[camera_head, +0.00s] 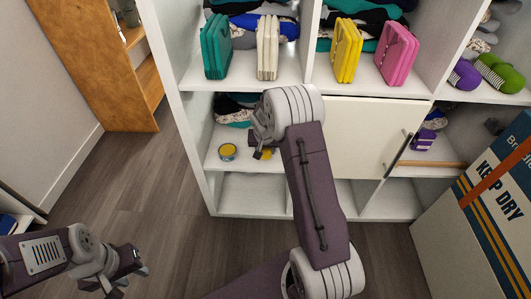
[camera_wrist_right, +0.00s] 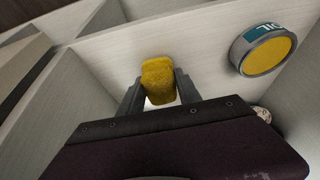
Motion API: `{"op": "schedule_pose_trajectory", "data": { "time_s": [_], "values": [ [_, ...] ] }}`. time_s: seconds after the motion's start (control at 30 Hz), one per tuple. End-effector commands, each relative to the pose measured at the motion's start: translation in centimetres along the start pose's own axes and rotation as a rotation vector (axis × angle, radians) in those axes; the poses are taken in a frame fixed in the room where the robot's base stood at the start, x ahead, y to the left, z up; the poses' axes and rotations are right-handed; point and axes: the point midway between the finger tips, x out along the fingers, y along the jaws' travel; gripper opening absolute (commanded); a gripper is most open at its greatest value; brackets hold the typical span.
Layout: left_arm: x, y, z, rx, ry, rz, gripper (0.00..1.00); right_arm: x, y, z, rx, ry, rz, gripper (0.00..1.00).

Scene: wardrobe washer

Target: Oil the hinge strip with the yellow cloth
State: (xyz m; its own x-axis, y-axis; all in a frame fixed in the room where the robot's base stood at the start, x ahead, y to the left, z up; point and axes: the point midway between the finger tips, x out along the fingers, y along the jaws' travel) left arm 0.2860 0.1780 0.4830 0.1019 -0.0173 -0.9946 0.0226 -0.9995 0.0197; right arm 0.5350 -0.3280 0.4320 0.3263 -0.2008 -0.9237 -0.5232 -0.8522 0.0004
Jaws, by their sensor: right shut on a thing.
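My right gripper (camera_wrist_right: 159,92) is shut on the yellow cloth (camera_wrist_right: 158,78), a small yellow pad held between its two dark fingers. In the head view the cloth (camera_head: 266,153) shows just below my right wrist, inside the open cubby of the white shelf unit. A round oil tin (camera_wrist_right: 265,50) with a yellow top and teal label stands on the cubby floor, apart from the cloth; it also shows in the head view (camera_head: 228,152). The white door (camera_head: 365,135) is right of my arm. I cannot make out the hinge strip. My left gripper (camera_head: 129,281) is open and empty, low over the floor.
Teal (camera_head: 215,46), cream (camera_head: 267,47), yellow (camera_head: 346,50) and pink (camera_head: 397,54) cases stand on the shelf above. Folded clothes (camera_head: 235,108) lie behind the tin. A large box (camera_head: 475,225) blocks the right. The floor at left is clear.

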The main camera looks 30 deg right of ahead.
Motion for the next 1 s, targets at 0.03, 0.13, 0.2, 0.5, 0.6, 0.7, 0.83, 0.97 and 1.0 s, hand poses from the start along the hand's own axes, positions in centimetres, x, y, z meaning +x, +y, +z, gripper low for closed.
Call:
{"op": "schedule_pose_trajectory", "data": {
  "time_s": [0.03, 0.13, 0.2, 0.5, 0.6, 0.7, 0.83, 0.97, 1.0],
  "values": [
    [-0.1, 0.0, 0.0, 0.000, 0.001, 0.000, 0.36, -0.1, 0.0, 0.0, 0.000, -0.001, 0.000, 0.01],
    [-0.2, 0.0, -0.1, 0.000, 0.001, 0.000, 0.36, -0.1, 0.0, 0.0, 0.000, -0.001, 0.000, 0.01],
    [-0.1, 0.0, -0.1, 0.000, 0.001, 0.000, 0.36, -0.1, 0.0, 0.0, 0.000, -0.001, 0.000, 0.01],
    [0.0, 0.0, 0.0, 0.000, 0.001, 0.000, 0.36, 0.0, 0.0, 0.1, 0.000, -0.001, 0.000, 0.62],
    [0.0, 0.0, 0.0, 0.000, 0.001, 0.000, 0.36, 0.0, 0.0, 0.1, 0.000, -0.001, 0.000, 0.62],
    [0.1, 0.0, 0.0, 0.000, 0.001, 0.000, 0.36, 0.1, 0.0, 0.2, 0.000, 0.000, 0.000, 0.62],
    [-2.0, 0.0, -0.2, 0.000, 0.001, 0.000, 0.36, -3.1, -0.1, -0.2, -0.002, 0.001, -0.001, 0.62],
    [-4.5, 0.1, -0.5, 0.000, 0.002, 0.000, 0.36, -6.3, 0.2, -0.2, -0.002, 0.000, -0.001, 0.62],
    [-4.7, 0.1, -0.5, 0.000, 0.002, 0.000, 0.36, -6.9, 0.2, -0.1, -0.002, 0.001, -0.001, 0.62]
  ]
}}
